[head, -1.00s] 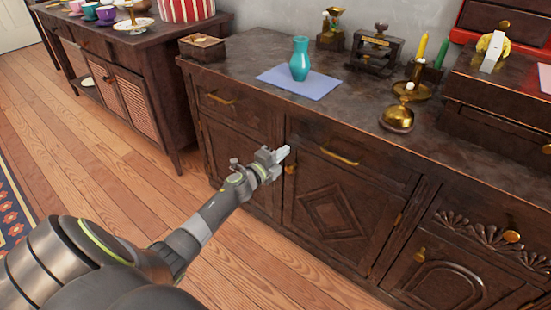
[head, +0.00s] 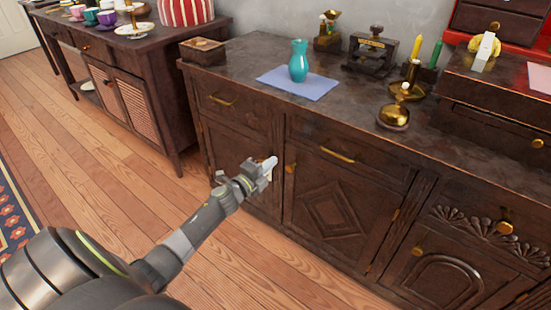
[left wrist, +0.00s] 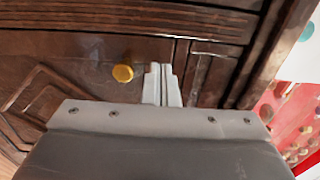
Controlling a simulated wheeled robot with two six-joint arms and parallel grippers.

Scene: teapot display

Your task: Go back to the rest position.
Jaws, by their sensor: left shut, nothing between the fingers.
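My left gripper (head: 268,166) is in front of the dark wooden cabinet (head: 330,195), below the countertop. Its fingers are together with nothing between them. In the left wrist view the shut fingers (left wrist: 162,84) point at the cabinet front, beside a brass knob (left wrist: 123,73). Whether the fingertips touch the cabinet I cannot tell. My right gripper is not in view.
On the countertop a teal vase (head: 298,62) stands on a blue cloth (head: 276,80). A wooden box (head: 203,48), a brass lamp (head: 393,116) and candles (head: 413,73) stand around it. A second cabinet (head: 130,60) is at the left. The wooden floor (head: 90,170) between is clear.

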